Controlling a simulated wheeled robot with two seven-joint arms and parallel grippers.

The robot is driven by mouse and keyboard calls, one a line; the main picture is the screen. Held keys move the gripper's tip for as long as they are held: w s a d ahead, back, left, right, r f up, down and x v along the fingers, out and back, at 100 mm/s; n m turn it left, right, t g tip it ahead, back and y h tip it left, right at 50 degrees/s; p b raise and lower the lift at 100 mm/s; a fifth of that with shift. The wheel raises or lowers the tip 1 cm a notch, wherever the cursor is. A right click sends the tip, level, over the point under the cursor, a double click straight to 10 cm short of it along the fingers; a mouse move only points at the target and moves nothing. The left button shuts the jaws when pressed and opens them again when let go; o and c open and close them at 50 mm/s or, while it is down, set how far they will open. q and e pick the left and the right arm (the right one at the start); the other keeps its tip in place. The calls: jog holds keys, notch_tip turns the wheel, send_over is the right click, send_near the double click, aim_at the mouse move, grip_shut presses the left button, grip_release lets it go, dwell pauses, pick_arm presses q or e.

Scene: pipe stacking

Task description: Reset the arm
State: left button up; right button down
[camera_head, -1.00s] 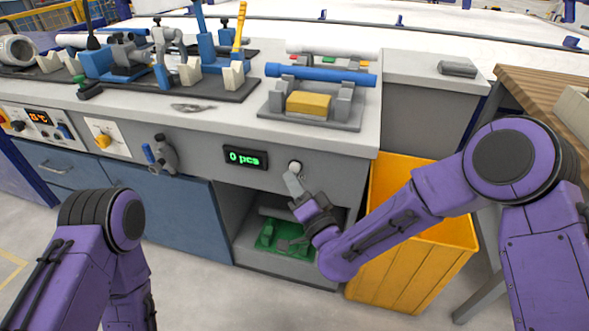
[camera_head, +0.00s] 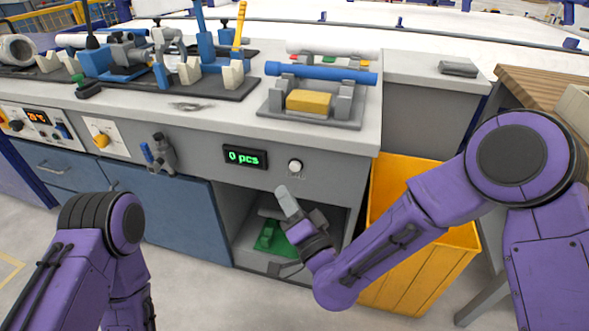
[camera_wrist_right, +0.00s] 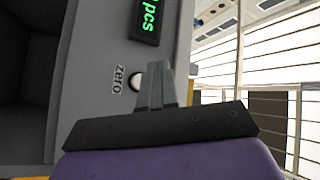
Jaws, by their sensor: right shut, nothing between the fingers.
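My right gripper (camera_head: 284,192) is shut and empty in front of the workbench, below the round white button (camera_head: 295,166). It also shows in the right wrist view (camera_wrist_right: 167,72), its fingers together, with the button (camera_wrist_right: 135,80) marked "zero" just beside them. In the head view a gap shows between fingertips and button. My right arm (camera_head: 385,245) reaches in from the right. My left arm (camera_head: 100,225) hangs at the lower left, and its gripper is out of view.
A counter display (camera_head: 245,156) reads 0 pcs. A blue pipe (camera_head: 320,73) lies on a grey stand above a yellow block (camera_head: 309,101). A yellow bin (camera_head: 415,275) stands behind my right arm. An open shelf with a green item (camera_head: 272,238) is below the button.

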dwell(0.6)
jog(key=s+d+f+g+h, duration=0.35)
jog(key=d+f, duration=0.25)
jog(key=f, duration=0.4)
jog(key=s+d+f+g+h, duration=0.2)
jog(key=d+f+g+h, duration=0.15)
jog(key=d+f, duration=0.45)
jog(key=s+d+f+g+h, duration=0.25)
jog(key=s+d+f, duration=0.25)
jog(key=s, duration=0.3)
jog(key=s+d+f+g+h, duration=0.1)
jog(key=s+d+f+g, duration=0.2)
jog(key=s+d+f, duration=0.3)
jog(key=s+d+f+g+h, duration=0.25)
jog(key=s+d+f, duration=0.2)
jog(key=s, duration=0.45)
pick_arm(q)
notch_tip(320, 180, up, 21)
jog(key=p, duration=2)
jog(key=shift+f+p, duration=0.2)
jog(key=shift+p, duration=0.1)
pick_arm(e)
notch_tip(320, 180, up, 21)
jog(key=shift+s+d+f+y, duration=0.15)
jog(key=shift+s+d+y, duration=0.15)
